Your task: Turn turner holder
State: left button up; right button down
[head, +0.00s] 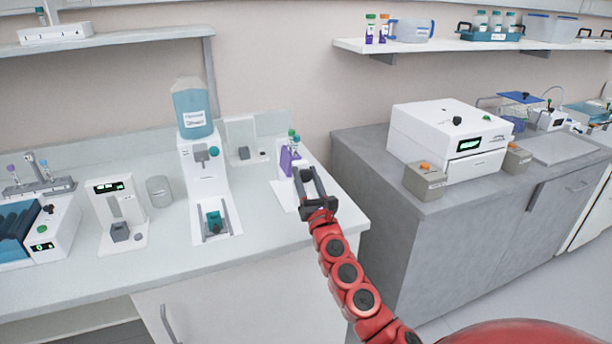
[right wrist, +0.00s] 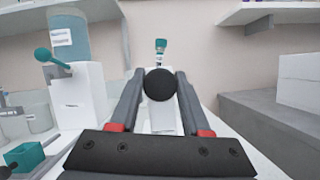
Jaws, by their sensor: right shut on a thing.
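The turner holder (head: 284,193) is a white device at the right end of the white counter. A purple tube rack with green-capped tubes (head: 290,157) stands at its back. My right gripper (head: 308,178) comes in from the front right, with its fingers at the device's round black knob (head: 306,174). In the right wrist view, my right gripper (right wrist: 160,86) is shut on the knob (right wrist: 160,84), one finger on each side. Behind the knob are the white body (right wrist: 161,118) and a teal-capped tube (right wrist: 160,46). My left gripper is not in view.
A white dispenser with a blue bottle (head: 194,112) stands left of the device, a teal piece (head: 214,218) in its base. Across a gap on the right, a grey cabinet (head: 390,237) bears a white machine (head: 450,138). The counter front between is clear.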

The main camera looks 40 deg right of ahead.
jog(key=shift+m+g+h+p, duration=0.55)
jog(key=shift+m+h, duration=0.15)
jog(key=shift+m, duration=1)
jog(key=shift+m+g+h+p, duration=0.5)
jog(key=shift+m+h, duration=0.2)
jog(key=shift+m, duration=1)
jog(key=shift+r+m+g+h+p, duration=0.1)
jog(key=shift+m+g+h+p, duration=0.4)
jog(key=shift+m, duration=1)
jog(key=shift+m+g+h+p, duration=0.2)
jog(key=shift+m+g+p, duration=0.4)
jog(key=shift+m, duration=0.9)
jog(key=shift+m+g+p, duration=0.95)
jog(key=shift+m+p, duration=0.2)
jog(key=shift+m, duration=1.15)
jog(key=shift+m+g+y+p, duration=0.4)
jog(key=shift+m+p, duration=0.25)
jog(key=shift+m, duration=0.55)
jog(key=shift+m+g+y+p, duration=0.35)
jog(key=shift+m+p, duration=0.25)
jog(key=shift+m, duration=0.6)
jog(key=shift+m+g+y+p, duration=0.45)
jog(key=shift+m+y+p, duration=0.35)
jog(key=shift+m, duration=0.9)
jog(key=shift+m+y, duration=0.75)
jog(key=shift+m, duration=0.45)
jog(key=shift+f+m+y, duration=0.2)
jog(key=shift+m+y, duration=0.1)
jog(key=shift+m, duration=0.2)
